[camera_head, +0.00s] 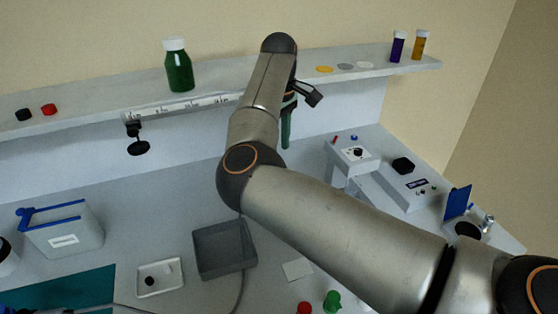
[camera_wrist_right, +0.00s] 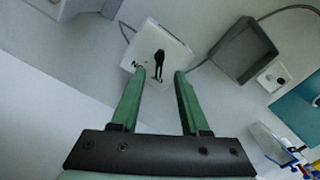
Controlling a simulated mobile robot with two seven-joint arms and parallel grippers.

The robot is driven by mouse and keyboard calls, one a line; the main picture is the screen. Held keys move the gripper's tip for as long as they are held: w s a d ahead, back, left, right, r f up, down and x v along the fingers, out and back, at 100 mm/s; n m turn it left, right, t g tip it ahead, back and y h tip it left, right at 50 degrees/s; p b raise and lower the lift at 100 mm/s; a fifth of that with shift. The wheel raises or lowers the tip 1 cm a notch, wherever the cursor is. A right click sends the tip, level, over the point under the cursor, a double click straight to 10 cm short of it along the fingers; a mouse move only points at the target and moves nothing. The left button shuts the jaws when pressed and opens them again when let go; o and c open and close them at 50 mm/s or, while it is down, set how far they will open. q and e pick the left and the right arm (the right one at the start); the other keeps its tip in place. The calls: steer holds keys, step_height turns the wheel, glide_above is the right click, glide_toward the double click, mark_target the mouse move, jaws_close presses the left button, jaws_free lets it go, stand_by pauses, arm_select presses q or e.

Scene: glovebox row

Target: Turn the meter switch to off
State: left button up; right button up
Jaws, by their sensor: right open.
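The meter (camera_wrist_right: 145,53) shows in the right wrist view as a pale box with a long black switch (camera_wrist_right: 159,62) on its face and small dark markings beside it. My right gripper (camera_wrist_right: 160,73) is open and empty, its two green fingers apart. In that picture its tips lie either side of the switch's lower end; whether they touch the meter cannot be told. In the head view, my right arm reaches across the bench and the right gripper (camera_head: 287,124) points down below the shelf. The meter seems hidden behind this arm there. My left gripper is not seen.
A grey tray (camera_head: 225,248) stands near the meter, with a cable beside it. A shelf (camera_head: 225,98) with a green bottle (camera_head: 178,66) runs behind the arm. A white device with a black knob (camera_head: 357,152) stands to the right. A blue-handled box (camera_head: 65,235) stands left.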

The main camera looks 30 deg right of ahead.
step_height(320, 180, up, 6)
stand_by(1.0)
